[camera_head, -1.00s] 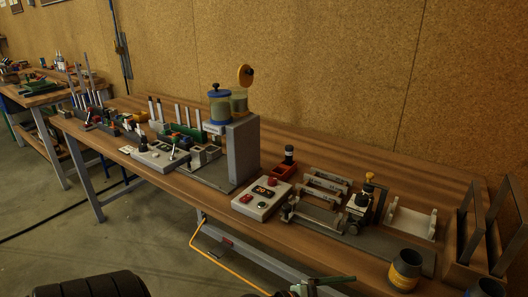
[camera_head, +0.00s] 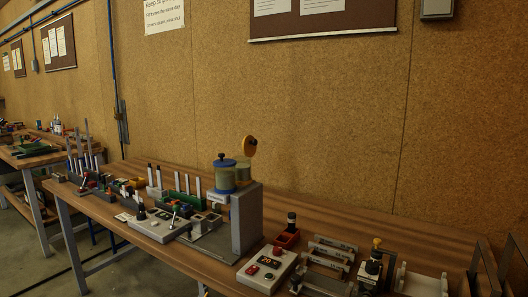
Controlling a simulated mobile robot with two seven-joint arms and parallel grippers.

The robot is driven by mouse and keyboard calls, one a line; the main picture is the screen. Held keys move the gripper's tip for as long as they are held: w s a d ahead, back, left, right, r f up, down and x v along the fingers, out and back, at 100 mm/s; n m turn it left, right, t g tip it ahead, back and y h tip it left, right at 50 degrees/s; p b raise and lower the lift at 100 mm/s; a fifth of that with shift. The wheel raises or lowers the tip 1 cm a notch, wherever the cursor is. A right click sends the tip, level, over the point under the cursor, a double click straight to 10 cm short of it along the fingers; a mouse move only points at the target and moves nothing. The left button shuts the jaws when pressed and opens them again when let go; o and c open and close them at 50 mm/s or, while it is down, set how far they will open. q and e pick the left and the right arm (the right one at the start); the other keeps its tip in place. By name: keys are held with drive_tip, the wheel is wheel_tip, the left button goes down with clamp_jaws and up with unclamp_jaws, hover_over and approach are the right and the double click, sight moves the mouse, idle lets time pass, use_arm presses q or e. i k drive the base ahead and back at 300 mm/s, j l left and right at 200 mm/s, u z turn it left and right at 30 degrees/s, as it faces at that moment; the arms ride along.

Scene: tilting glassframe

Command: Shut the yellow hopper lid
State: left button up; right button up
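The yellow hopper lid (camera_head: 250,146) stands tilted up, open, above the yellowish hopper (camera_head: 243,174) on top of the grey machine column (camera_head: 246,217). A dark knob shows on the lid. Neither of my grippers is in view.
A control box (camera_head: 266,268) with a red display and buttons stands right of the column. Several small parts crowd the wooden bench (camera_head: 130,184) to the left. The corkboard wall (camera_head: 320,130) rises behind.

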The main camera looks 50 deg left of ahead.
sight(249, 144)
drive_tip(key=i+l+u, duration=0.1)
drive_tip(key=u, duration=0.3)
drive_tip(key=i+l+u, duration=0.1)
drive_tip(key=u, duration=0.3)
